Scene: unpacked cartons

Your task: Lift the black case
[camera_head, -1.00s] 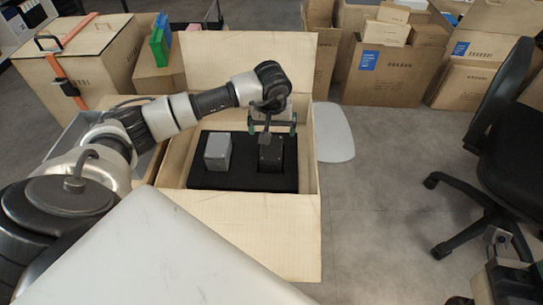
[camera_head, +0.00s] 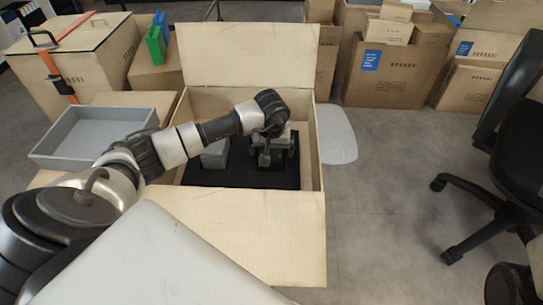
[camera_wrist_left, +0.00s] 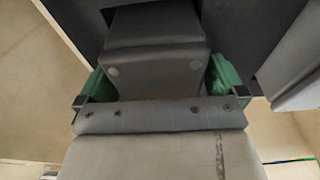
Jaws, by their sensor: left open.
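The black case (camera_head: 276,166) stands on a black foam insert (camera_head: 225,178) inside an open carton (camera_head: 314,160). It is mostly hidden by my left gripper (camera_head: 271,152) in the head view. In the left wrist view the dark case (camera_wrist_left: 155,40) lies between the two green fingertips of my left gripper (camera_wrist_left: 160,82). The fingers are open, one on each side of the case; I cannot tell whether they touch it. My right gripper is not in view.
A grey box (camera_head: 215,154) stands on the foam just left of the case. The carton's walls and raised back flap (camera_head: 248,55) surround the gripper. A grey tray (camera_head: 95,135) is at left. An office chair (camera_head: 510,130) stands at right; floor between is clear.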

